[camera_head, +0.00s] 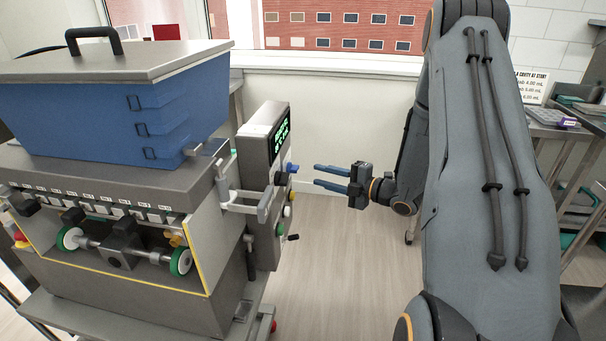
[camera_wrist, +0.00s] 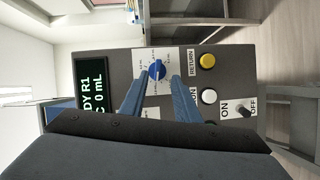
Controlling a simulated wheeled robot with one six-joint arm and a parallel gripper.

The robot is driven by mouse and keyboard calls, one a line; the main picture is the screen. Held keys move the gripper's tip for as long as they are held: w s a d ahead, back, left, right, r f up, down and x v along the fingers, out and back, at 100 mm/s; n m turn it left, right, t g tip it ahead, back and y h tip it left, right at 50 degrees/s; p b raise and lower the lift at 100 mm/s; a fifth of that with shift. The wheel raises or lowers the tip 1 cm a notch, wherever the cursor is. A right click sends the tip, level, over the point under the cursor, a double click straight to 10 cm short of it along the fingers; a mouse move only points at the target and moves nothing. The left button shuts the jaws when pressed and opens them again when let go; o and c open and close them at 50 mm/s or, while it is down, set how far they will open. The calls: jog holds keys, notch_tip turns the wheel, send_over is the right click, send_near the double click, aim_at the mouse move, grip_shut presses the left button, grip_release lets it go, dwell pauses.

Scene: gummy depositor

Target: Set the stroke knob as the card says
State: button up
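The blue stroke knob (camera_wrist: 157,70) sits on a white dial plate on the grey control panel (camera_wrist: 222,62); in the head view the knob (camera_head: 292,168) is on the panel's right face. My gripper (camera_head: 316,176) is open and empty, its two blue fingers pointing at the knob with a small gap before it. In the wrist view the fingertips (camera_wrist: 157,79) lie to either side of the knob. The dial marks are too small to read. The card (camera_head: 532,86) stands at the far right, partly hidden by my arm; lines ending in 4.00, 5.00 and 6.00 mL show.
The panel has a green-lettered display (camera_wrist: 92,100), a yellow RETURN button (camera_wrist: 207,61), a white button (camera_wrist: 208,96) and an ON/OFF switch (camera_wrist: 242,110). The blue hopper (camera_head: 125,110) tops the machine at left. Clear floor (camera_head: 335,260) lies below my gripper.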

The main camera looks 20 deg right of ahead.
aim_at(293, 169)
jog(key=w+a+y+p, duration=0.1)
jog(key=w+a, duration=0.3)
jog(key=w, duration=0.1)
jog(key=shift+w+a+f+n+p, duration=0.2)
jog(key=shift+a+n+p, duration=0.1)
jog(key=shift+a, duration=0.05)
jog(key=shift+c, duration=0.4)
grip_shut()
